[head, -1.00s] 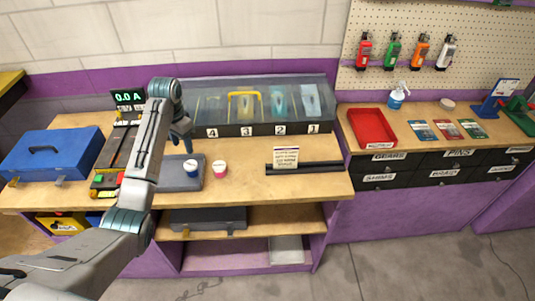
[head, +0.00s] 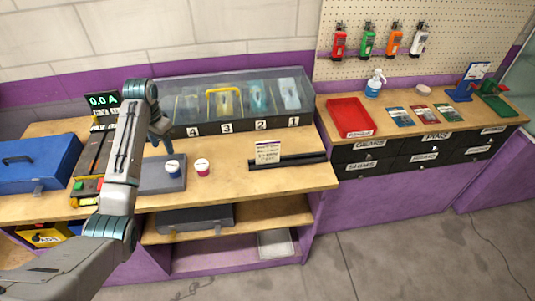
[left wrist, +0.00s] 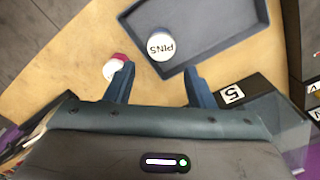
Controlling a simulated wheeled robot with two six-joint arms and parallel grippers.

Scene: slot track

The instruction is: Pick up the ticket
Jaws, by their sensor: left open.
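The ticket (head: 267,152), a small whitish card with printed lines, stands upright at the black bar (head: 290,161) on the wooden bench, right of the middle. My left gripper (head: 160,130) is over the bench's left part, well left of the ticket, near the dark grey tray (head: 150,183). In the left wrist view my left gripper (left wrist: 158,85) is open with nothing between its fingers. The ticket is not seen in that view. My right gripper is not in view.
A pot labelled PINS (left wrist: 160,45) is on the tray, with a pink-and-white pot (head: 202,167) beside it. A clear-lidded case (head: 235,90) with numbered compartments stands behind. A blue toolbox (head: 35,163) is at left, a red tray (head: 350,117) at right. Bench before the ticket is clear.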

